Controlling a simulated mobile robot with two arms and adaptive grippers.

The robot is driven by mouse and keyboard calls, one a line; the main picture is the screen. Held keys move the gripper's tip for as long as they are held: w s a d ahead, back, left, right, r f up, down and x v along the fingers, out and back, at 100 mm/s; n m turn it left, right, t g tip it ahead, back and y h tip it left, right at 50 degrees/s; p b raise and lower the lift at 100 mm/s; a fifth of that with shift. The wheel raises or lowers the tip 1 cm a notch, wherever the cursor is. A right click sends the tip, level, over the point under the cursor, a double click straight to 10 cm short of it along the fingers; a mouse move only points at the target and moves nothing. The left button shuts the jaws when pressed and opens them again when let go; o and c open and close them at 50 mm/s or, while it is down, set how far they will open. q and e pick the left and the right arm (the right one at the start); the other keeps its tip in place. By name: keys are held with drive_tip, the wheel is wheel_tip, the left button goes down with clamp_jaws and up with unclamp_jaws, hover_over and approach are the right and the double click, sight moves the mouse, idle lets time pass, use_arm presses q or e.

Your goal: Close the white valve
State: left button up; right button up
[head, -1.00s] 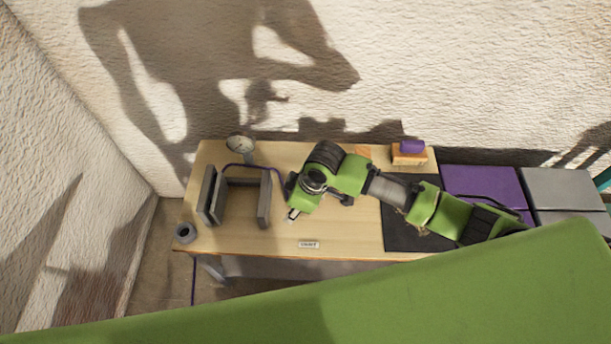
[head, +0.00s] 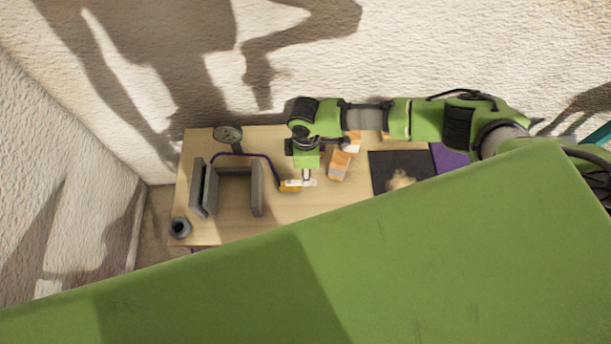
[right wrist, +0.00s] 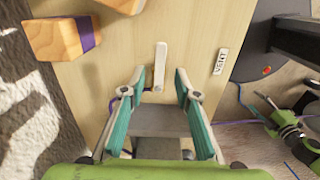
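The white valve handle (right wrist: 160,66) is a slim upright lever in the right wrist view. It lies just beyond and between the fingertips of my right gripper (right wrist: 158,78), whose teal-padded fingers are open and apart with nothing held. In the head view my right gripper (head: 306,175) comes down over the white valve handle (head: 302,183), beside a yellow piece (head: 289,186); the fingers are too small there to judge contact. A green arm part of mine (right wrist: 292,130) shows at the right edge of the right wrist view, but its fingers cannot be made out.
Grey upright plates (head: 257,190) stand left of the handle. A purple hose (head: 268,158) loops over them. A gauge (head: 228,135), a grey ring (head: 179,228) and orange blocks (head: 339,165) share the table.

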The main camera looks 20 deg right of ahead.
drive_tip(key=shift+f, duration=2.4)
clamp_jaws()
